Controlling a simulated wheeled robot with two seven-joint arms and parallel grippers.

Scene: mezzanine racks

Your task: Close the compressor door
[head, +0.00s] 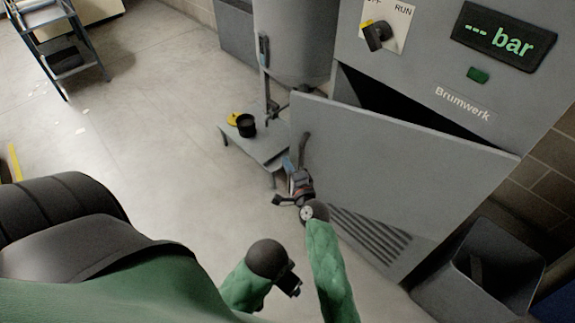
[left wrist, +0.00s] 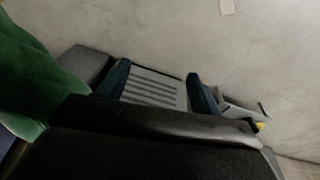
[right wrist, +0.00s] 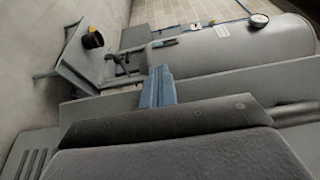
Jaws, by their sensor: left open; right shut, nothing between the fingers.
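The grey compressor door (head: 400,165), with louvres low down, stands ajar on the grey compressor cabinet (head: 440,75). A dark gap shows along its top, widest toward the left free edge. My right gripper (head: 297,178) is shut and empty at the lower part of that free edge. In the right wrist view its blue fingertips (right wrist: 160,86) are together. I cannot tell whether they touch the door. My left gripper (left wrist: 162,82) is open in the left wrist view, with a grey slatted surface beyond its fingers. I cannot make it out clearly in the head view.
A low grey stand (head: 255,150) with a black cup (head: 246,125) is left of the door. A grey tank (head: 292,45) stands behind it. A step ladder (head: 62,45) is far left. The floor between is mostly clear.

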